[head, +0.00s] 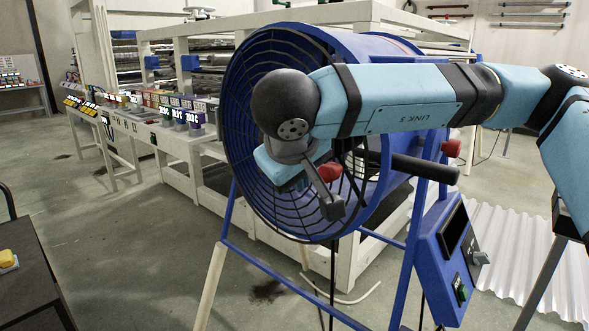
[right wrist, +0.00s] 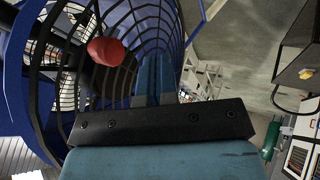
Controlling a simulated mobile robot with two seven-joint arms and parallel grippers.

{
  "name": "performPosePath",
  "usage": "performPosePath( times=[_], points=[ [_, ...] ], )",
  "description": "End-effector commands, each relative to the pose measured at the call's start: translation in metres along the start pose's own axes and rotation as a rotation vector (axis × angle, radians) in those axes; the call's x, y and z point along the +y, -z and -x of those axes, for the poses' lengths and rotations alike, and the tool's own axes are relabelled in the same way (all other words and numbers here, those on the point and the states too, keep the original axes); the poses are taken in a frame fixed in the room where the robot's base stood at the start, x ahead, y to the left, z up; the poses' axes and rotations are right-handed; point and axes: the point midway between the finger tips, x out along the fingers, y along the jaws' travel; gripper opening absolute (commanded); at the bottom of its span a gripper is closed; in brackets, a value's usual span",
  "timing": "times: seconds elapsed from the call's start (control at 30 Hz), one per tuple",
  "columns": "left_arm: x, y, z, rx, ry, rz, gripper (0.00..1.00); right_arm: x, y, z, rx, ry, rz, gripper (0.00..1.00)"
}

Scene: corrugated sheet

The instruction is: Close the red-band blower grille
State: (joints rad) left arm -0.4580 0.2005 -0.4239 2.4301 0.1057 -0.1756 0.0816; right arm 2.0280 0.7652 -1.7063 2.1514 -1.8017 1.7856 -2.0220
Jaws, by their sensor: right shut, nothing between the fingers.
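The blower is a large blue drum (head: 385,50) on a blue stand, with a round dark wire grille (head: 243,140) at its front. A red knob (head: 329,171) shows near the grille's middle right; a red knob (right wrist: 106,51) also shows against the wires in the right wrist view. My right gripper (head: 331,205) is in front of the grille, shut and empty. In the right wrist view its fingers (right wrist: 156,75) lie together close to the wires; I cannot tell whether they touch. My right arm covers much of the drum and grille, and I cannot tell how far the grille stands open.
A blue control box (head: 447,250) hangs on the stand's right side. A white frame bench (head: 185,150) runs behind the blower. A corrugated sheet (head: 545,250) lies at the right. A dark table (head: 30,275) with a yellow block (head: 8,257) stands at the left.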

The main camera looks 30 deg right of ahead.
Motion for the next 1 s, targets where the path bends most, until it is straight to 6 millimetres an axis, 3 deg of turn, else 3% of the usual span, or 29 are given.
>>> performPosePath(
  times=[0.03,0.2,0.37,0.77,1.0],
  points=[
    [-0.002,-0.007,0.001,-0.014,0.000,0.001,0.72,-0.001,-0.002,-0.013,-0.003,-0.001,-0.002,0.00],
    [-0.003,-0.016,0.001,-0.049,-0.001,0.003,0.72,0.024,-0.001,-0.022,0.000,-0.001,-0.005,0.00],
    [-0.004,-0.020,0.001,-0.067,-0.002,0.004,0.72,0.034,0.000,-0.026,0.001,-0.001,-0.002,0.00],
    [-0.004,-0.020,0.001,-0.071,-0.002,0.005,0.72,0.036,0.000,-0.027,0.001,0.001,0.000,0.00],
    [-0.002,-0.009,0.000,-0.042,-0.002,0.002,0.72,0.068,-0.002,-0.042,0.025,0.038,0.050,0.00]
  ],
)
